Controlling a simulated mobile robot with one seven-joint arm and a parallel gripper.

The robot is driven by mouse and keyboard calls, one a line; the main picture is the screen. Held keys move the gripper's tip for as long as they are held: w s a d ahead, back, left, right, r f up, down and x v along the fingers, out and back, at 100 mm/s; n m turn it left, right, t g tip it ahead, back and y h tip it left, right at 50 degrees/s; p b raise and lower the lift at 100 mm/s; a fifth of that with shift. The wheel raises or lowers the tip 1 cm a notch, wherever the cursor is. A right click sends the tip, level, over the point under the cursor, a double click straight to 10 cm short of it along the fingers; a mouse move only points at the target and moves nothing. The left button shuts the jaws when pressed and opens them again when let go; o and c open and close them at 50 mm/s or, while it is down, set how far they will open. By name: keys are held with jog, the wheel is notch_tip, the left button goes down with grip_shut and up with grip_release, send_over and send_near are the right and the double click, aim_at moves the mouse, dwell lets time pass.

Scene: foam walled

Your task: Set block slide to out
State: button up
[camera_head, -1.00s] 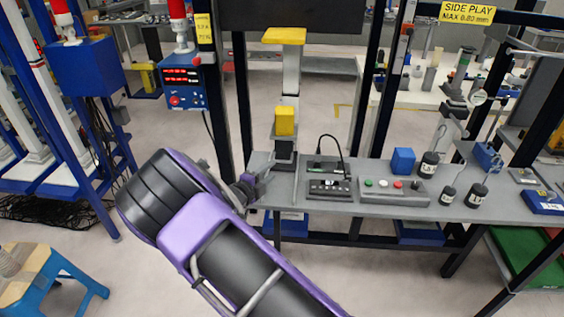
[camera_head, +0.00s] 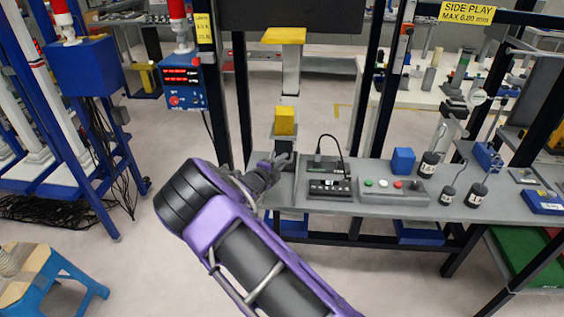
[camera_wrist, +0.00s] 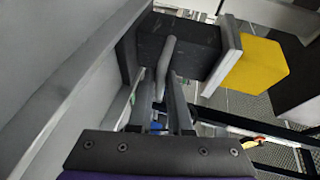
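The block slide shows in the head view as a yellow block (camera_head: 285,121) on a dark block (camera_head: 284,145), at the foot of a grey upright behind the grey bench's left end. In the wrist view the dark block (camera_wrist: 190,47) is in front of my gripper, with a pale plate (camera_wrist: 225,58) between it and the yellow block (camera_wrist: 257,66). My gripper (camera_head: 283,161) is at the bench's left end, just below the dark block. In the wrist view my gripper (camera_wrist: 167,84) has its fingers apart, tips close to the dark block. Contact is unclear.
A black switch box (camera_head: 330,188), a button panel (camera_head: 393,189), a blue cube (camera_head: 402,160) and several dark weights stand right of my gripper on the bench (camera_head: 300,207). A black post (camera_head: 242,100) rises left of the slide. A pale wall (camera_wrist: 45,70) runs close along the wrist view's left.

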grip_shut()
dwell(1.0)
jog(key=s+b, duration=0.1)
jog(key=s, duration=1.3)
jog(key=shift+s+a, duration=0.2)
jog(key=shift+o, duration=2.4)
grip_release()
jog(key=shift+s, duration=0.1)
jog(key=v, duration=1.7)
jog(key=shift+a+r, duration=0.15)
